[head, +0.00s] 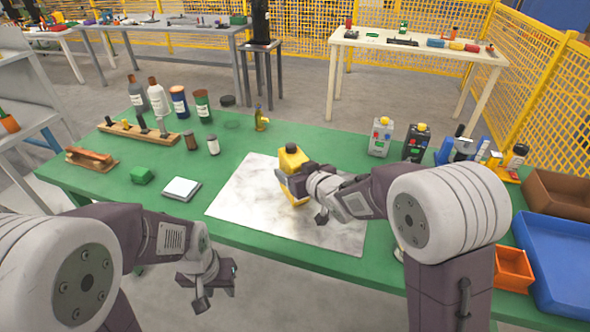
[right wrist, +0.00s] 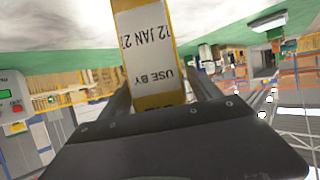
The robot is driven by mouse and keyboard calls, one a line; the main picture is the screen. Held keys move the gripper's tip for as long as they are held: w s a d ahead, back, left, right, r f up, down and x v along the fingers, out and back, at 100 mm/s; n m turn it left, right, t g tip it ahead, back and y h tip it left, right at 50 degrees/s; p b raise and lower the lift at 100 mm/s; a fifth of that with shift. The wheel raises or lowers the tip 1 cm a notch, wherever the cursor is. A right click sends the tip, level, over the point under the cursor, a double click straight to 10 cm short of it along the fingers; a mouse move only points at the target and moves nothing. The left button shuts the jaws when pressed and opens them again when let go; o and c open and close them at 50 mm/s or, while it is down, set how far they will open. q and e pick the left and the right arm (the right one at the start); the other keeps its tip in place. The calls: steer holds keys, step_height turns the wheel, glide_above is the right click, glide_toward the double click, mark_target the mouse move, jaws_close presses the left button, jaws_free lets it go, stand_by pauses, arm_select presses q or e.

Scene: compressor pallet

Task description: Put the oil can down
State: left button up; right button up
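The oil can, a yellow container with a dark cap (head: 291,168), is upright at the white marbled sheet (head: 250,206) on the green table. I cannot tell whether its base touches the sheet. My right gripper (head: 297,184) is shut around its side from the right. In the right wrist view the yellow can (right wrist: 147,55) with a white "USE BY" label sits between the two fingers (right wrist: 155,88). My left gripper (head: 212,284) is open and empty in front of the table's near edge.
Bottles and cans (head: 158,96), a wooden block with pegs (head: 140,131), a green block (head: 142,175) and a white square pad (head: 181,189) are left of the sheet. Blue (head: 560,250) and orange bins (head: 512,268) are at right.

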steer(key=p+v, duration=0.2)
steer(key=v, duration=1)
steer(key=shift+r, duration=0.25)
